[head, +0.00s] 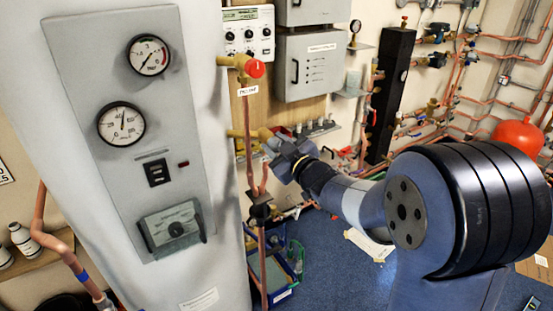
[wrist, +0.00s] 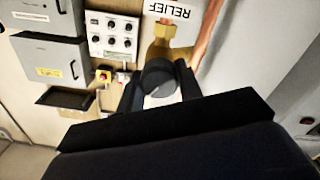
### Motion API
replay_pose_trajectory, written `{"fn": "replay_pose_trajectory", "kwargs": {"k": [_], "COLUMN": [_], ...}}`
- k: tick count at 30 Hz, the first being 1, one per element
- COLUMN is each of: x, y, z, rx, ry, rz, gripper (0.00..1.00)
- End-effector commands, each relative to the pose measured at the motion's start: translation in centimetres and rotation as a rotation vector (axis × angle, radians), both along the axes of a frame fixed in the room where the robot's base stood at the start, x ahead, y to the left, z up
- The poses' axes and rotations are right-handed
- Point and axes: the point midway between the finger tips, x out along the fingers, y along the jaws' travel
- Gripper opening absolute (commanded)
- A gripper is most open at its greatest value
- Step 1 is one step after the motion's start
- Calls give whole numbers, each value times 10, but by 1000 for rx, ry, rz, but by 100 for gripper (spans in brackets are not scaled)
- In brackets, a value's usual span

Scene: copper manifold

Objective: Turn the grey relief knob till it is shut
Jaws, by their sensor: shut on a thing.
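The grey relief knob (wrist: 158,76) sits at the end of a brass valve body (wrist: 172,48) in the wrist view, beside a white label reading RELIEF (wrist: 168,10), which appears upside down. A light line marks the knob's face. My gripper (wrist: 158,88) is shut on the knob, with one dark finger on each side. In the head view my gripper (head: 274,146) is at the brass fitting right of the white tank, and the knob (head: 264,134) is partly hidden by it. The knob's exact turn angle is hard to read.
A white tank (head: 215,110) with a grey gauge panel (head: 120,60) stands close on the left. A red-capped brass valve (head: 255,68) is above my gripper on a vertical copper pipe (head: 249,150). Grey boxes (head: 312,65) hang behind. Blue floor (head: 340,275) shows below.

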Motion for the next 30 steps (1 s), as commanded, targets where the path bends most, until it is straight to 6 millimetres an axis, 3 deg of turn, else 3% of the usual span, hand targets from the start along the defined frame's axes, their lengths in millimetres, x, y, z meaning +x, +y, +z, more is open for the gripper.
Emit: {"fn": "replay_pose_trajectory", "kwargs": {"k": [1, 15, 30], "x": [0, -1, -1], "y": [0, 1, 1], "z": [-7, -4, -2], "rx": [-37, -348, -466], "ry": [-28, -235, -312], "rz": [0, 0, 1], "gripper": [11, 11, 11]}}
